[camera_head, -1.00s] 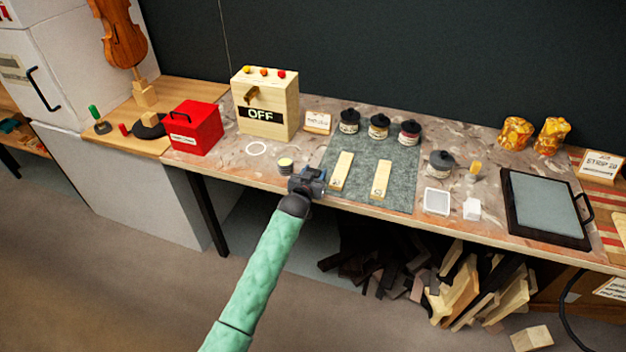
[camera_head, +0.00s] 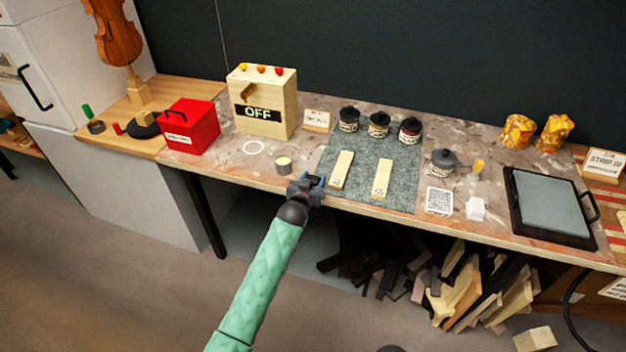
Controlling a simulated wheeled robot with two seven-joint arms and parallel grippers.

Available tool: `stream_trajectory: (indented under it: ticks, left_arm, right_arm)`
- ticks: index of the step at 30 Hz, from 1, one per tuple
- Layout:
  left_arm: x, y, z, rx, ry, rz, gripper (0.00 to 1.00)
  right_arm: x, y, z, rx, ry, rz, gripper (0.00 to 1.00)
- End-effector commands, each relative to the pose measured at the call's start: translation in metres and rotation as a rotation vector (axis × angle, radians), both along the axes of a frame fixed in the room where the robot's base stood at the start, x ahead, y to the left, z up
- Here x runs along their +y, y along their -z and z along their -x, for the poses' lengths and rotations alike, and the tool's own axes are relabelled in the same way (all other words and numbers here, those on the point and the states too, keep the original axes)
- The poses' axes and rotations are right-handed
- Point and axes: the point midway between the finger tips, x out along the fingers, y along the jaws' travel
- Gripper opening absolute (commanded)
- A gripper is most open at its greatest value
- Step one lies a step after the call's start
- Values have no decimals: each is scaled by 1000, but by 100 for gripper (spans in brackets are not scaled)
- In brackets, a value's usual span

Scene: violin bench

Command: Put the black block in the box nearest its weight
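My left gripper (camera_head: 307,186) is at the front edge of the speckled bench, just in front of a small round tin (camera_head: 283,164). It is small and dark in this view, and I cannot tell whether it is open or shut or holds anything. I cannot make out a separate black block on the bench top. A red box (camera_head: 190,127) with a black handle and a small label stands at the left. A larger pale wooden box (camera_head: 264,103) marked OFF, with coloured knobs on top, stands behind it to the right. My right gripper is not in view.
A grey-green mat (camera_head: 400,199) holds two pale wooden bars (camera_head: 341,170) and several dark-lidded jars (camera_head: 379,125). Right of it are another jar (camera_head: 443,162), a white block (camera_head: 475,208) and a black-framed tray (camera_head: 549,205). Wood scraps (camera_head: 460,290) lie under the bench.

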Motion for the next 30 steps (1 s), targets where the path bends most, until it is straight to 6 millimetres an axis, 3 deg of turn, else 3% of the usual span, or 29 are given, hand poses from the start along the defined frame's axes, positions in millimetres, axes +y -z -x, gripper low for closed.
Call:
stream_trajectory:
  ticks: [12, 16, 21, 30]
  left_arm:
    - [0, -3, 0, 0, 0, 0, 54]
    - [4, -2, 11, 1, -1, 0, 54]
    - [13, -6, 40, 1, 0, -1, 54]
    - [30, -15, 91, 0, 0, 0, 54]
  right_arm:
    - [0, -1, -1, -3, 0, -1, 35]
    - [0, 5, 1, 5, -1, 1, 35]
    - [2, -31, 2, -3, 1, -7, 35]
    - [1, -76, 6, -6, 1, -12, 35]
